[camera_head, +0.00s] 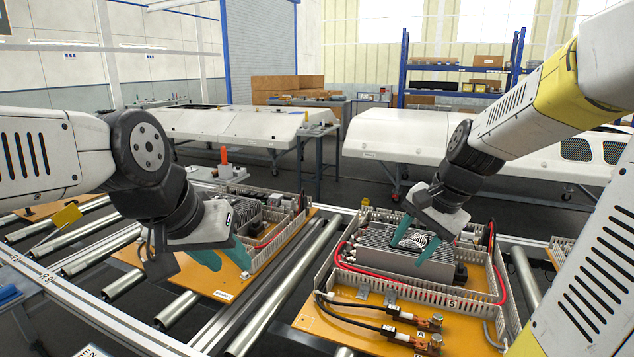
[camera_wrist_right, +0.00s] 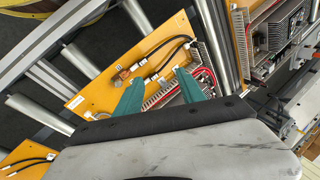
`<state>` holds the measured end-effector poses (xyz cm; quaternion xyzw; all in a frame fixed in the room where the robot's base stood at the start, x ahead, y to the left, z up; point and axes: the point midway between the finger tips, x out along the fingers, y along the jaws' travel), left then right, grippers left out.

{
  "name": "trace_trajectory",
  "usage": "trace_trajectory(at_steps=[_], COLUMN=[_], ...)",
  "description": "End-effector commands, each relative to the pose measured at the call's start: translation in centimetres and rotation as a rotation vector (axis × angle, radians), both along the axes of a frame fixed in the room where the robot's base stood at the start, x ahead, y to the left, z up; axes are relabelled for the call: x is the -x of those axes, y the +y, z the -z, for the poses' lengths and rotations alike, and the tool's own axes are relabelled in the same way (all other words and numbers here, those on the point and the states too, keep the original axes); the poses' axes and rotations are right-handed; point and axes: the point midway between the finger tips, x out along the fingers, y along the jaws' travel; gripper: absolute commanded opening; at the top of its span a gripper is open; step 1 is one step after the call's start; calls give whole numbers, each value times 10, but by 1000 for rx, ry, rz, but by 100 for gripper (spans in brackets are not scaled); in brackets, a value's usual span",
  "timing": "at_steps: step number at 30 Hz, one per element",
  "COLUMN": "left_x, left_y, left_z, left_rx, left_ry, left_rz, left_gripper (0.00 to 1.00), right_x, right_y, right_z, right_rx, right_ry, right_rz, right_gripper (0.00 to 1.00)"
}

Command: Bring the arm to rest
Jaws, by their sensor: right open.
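My right gripper (camera_head: 415,243) hangs over the grey finned unit (camera_head: 378,254) on the nearer right orange board (camera_head: 330,318). Its two teal fingers are spread, with nothing held between them. In the right wrist view the open fingers (camera_wrist_right: 160,90) stand apart in front of an orange board (camera_wrist_right: 92,92) with black cables. I cannot tell its exact height above the unit. My left gripper (camera_head: 224,258) is over the left orange board (camera_head: 195,281). Its teal fingers are apart and nothing shows between them. The arm behind it hides part of that board.
Slotted grey wiring ducts (camera_head: 420,292) frame the right board, with a red cable (camera_head: 410,280) along them. Black cables (camera_head: 365,318) end at copper terminals. Metal rollers (camera_head: 285,290) run between the boards. White panels (camera_head: 230,124) and a blue shelf (camera_head: 460,70) stand behind.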

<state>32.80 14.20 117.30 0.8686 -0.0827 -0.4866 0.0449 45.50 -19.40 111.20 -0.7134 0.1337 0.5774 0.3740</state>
Motion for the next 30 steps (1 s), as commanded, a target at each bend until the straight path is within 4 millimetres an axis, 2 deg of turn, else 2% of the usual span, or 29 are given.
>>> trace_trajectory(at_steps=[1,6,12,15,20,30], left_x=[0,0,0,0,0,0], left_y=[0,0,0,0,0,0], left_z=[0,0,0,0,0,0], left_rx=[0,0,0,0,0,0], left_ry=[0,0,0,0,0,0], left_rz=[0,0,0,0,0,0], left_gripper=[36,36,36,36,36,36], right_x=[14,58,104,117,127,127], right_y=[8,30,46,49,51,51], right_z=[-14,-42,-57,-60,-60,-61], right_rx=[18,121,269,325,371,373], right_ry=[-50,-194,-328,-368,-394,-395], right_rz=[-71,-319,-556,-628,-682,-685], right_gripper=[47,47,47,47,47,47])
